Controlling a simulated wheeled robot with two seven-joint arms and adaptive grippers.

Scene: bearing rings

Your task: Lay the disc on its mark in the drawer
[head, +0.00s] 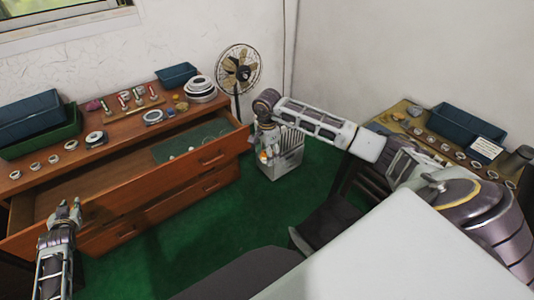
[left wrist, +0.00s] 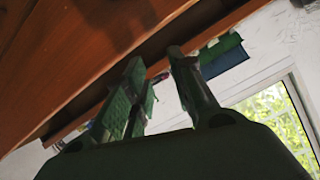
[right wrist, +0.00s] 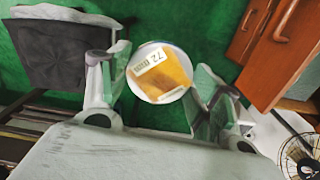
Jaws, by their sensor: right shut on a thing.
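The disc (right wrist: 155,90) is pale and round with an orange label reading 72. In the right wrist view it sits between the fingers of my right gripper (right wrist: 158,85), which is shut on it. In the head view my right gripper (head: 266,152) hangs to the right of the open drawer (head: 120,195), outside it and over the floor. A green mat (head: 205,134) with small pale spots lies in the drawer's right part; I cannot tell which spot is the mark. My left gripper (head: 68,213) is open and empty by the drawer's left front; its parted fingers show in the left wrist view (left wrist: 160,85).
The brown dresser top holds rings (head: 95,139), a ring stack (head: 200,87), bins (head: 30,120) and a peg rack (head: 130,103). A fan (head: 239,70) and a pale slatted box (head: 283,155) stand right of it. Dark chairs (head: 330,225) stand in front. A side table (head: 410,110) holds more rings.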

